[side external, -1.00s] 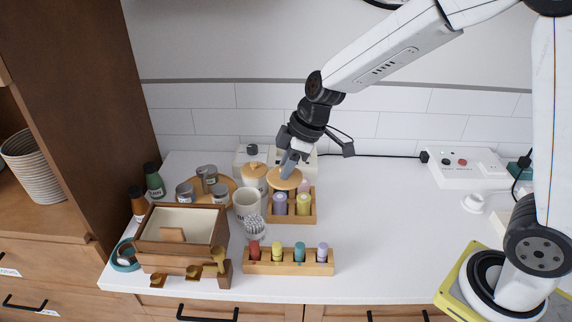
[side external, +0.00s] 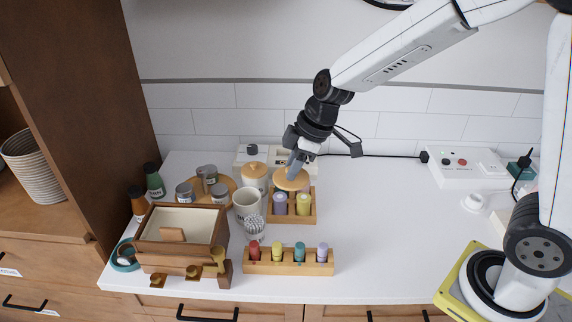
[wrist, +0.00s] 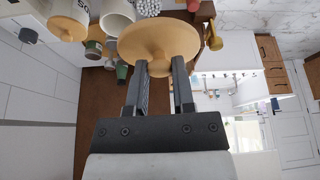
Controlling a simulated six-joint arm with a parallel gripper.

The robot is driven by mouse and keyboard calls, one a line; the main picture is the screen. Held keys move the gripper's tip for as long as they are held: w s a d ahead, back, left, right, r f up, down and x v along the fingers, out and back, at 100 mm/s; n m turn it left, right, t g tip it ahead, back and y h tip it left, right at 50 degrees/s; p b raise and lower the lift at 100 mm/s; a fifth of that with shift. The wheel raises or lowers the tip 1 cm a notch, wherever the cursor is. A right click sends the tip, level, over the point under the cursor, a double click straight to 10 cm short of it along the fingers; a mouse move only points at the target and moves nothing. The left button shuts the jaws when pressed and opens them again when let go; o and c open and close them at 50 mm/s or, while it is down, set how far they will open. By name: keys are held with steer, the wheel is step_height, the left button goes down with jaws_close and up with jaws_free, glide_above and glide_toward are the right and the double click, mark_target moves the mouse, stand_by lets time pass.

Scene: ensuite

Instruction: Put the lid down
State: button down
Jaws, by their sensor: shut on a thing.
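The lid (side external: 292,181) is a round, light wooden disc with a knob. My gripper (side external: 293,168) is shut on it and holds it over the back of a wooden rack with coloured bottles. In the wrist view the lid (wrist: 158,41) is held by its knob between the two fingertips (wrist: 159,68). An open white canister (side external: 246,204) stands to the left of the lid, and its open mouth also shows in the wrist view (wrist: 117,20). A second white canister with a wooden lid on (side external: 254,175) stands behind it.
The back bottle rack (side external: 300,217) is below the lid, and another rack (side external: 289,268) stands at the front. A wooden box (side external: 182,232), a glass of cotton swabs (side external: 254,230) and several jars crowd the left. The counter (side external: 400,235) on the right is clear.

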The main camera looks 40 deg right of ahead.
steer(key=shift+s+d+f+m+t+h, duration=0.85)
steer(key=shift+d+f+m+h, duration=0.85)
steer(key=shift+d+f+m, duration=2.55)
steer(key=shift+m, duration=0.85)
steer(key=s+a+f, duration=0.1)
steer(key=f, duration=0.1)
steer(key=s+f, duration=0.1)
steer(key=f, duration=0.1)
steer(key=s+a+f, duration=0.1)
steer(key=f, duration=0.1)
steer(key=shift+s+a+f, duration=0.15)
steer(key=shift+a+f, duration=0.1)
steer(key=shift+a, duration=0.1)
steer(key=shift+f, duration=0.15)
steer(key=shift+f, duration=2.35)
steer(key=shift+f, duration=0.1)
steer(key=shift+c, duration=2.3)
jaws_free()
